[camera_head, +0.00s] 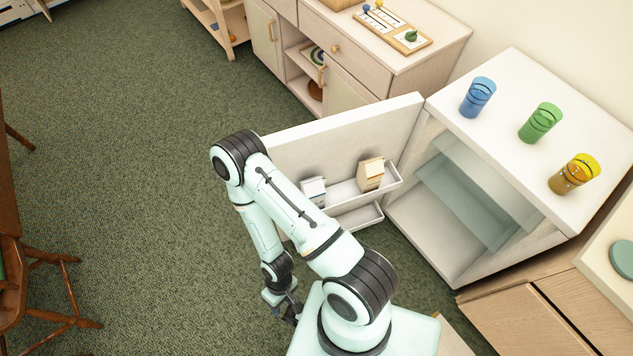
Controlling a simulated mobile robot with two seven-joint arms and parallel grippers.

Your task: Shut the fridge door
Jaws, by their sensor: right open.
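The white fridge (543,119) stands at the right. Its door (340,135) stands wide open, hinged near the cabinet side and reaching left behind my right arm. The inner face of the door shows a shelf (335,199) with two small cartons, one with a tan top (370,174) and one white and grey (314,190). The inside of the fridge shows pale blue-green shelves or drawers (468,203). My right gripper (287,310) hangs low over the carpet, left of my base, open and apart from the door. My left gripper is out of view.
Blue (477,97), green (540,122) and yellow (574,174) cups stand on the fridge top. A wooden cabinet (372,70) with a game board stands behind the door. A wooden chair (35,290) is at the lower left. Green carpet (120,130) lies clear between them.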

